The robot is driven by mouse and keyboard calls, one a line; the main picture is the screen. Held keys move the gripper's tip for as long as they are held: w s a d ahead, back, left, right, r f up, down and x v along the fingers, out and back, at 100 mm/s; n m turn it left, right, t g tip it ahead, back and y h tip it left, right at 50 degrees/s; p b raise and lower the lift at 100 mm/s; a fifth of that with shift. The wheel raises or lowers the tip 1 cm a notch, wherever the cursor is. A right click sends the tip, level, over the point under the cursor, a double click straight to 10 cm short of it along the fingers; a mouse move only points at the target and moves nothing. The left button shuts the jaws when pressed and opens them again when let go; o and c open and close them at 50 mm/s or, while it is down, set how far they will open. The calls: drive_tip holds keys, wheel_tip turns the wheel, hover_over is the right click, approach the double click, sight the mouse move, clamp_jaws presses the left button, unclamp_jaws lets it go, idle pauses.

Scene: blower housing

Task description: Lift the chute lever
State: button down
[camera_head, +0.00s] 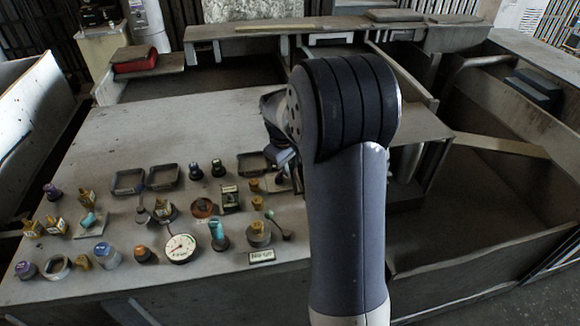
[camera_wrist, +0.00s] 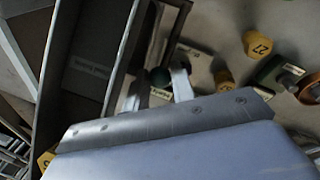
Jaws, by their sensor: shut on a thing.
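A small label plate (camera_wrist: 161,94) lies close by, too small to read. In the head view my gripper (camera_head: 287,165) is low over the right side of the control panel (camera_head: 215,115), partly behind my own arm. The lever it holds is hidden there. I cannot tell how far the lever is raised.
The panel's upper left is clear. A deep open bin (camera_head: 475,210) lies right.

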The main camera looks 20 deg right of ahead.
sight(295, 188)
drive_tip(key=t+b, duration=0.1)
drive_tip(key=b, duration=0.2)
drive_tip(key=s+r+t+b, duration=0.1)
drive_tip(key=t+b, duration=0.1)
drive_tip(key=b, duration=0.1)
drive_tip(key=s+t+h+b, duration=0.1)
drive_tip(key=b, duration=0.2)
drive_tip(key=shift+s+a+r+t, duration=0.2)
drive_tip(key=shift+r+t, duration=0.05)
drive_tip(key=shift+t, duration=0.05)
drive_tip(key=s+t+b, duration=0.1)
drive_tip(key=b, duration=0.3)
drive_tip(key=s+t+b, duration=0.1)
drive_tip(key=t+b, duration=0.1)
drive_tip(key=b, duration=0.1)
drive_tip(key=s+r+t+h+b, duration=0.1)
drive_tip(key=b, duration=0.3)
drive_tip(key=shift+a+r+m+b, duration=0.1)
drive_tip(key=shift+a+m+b, duration=0.2)
drive_tip(key=shift+m, duration=0.1)
drive_tip(key=b, duration=0.1)
drive_tip(key=t+b, duration=0.1)
drive_tip(key=b, duration=0.1)
drive_tip(key=shift+s+a+r, duration=0.1)
drive_tip(key=shift+s+r, duration=0.2)
drive_tip(key=shift+s, duration=0.05)
drive_tip(key=shift+t+h, duration=0.3)
drive_tip(key=c, duration=1.5)
unclamp_jaws()
drive_tip(key=shift+s, duration=0.1)
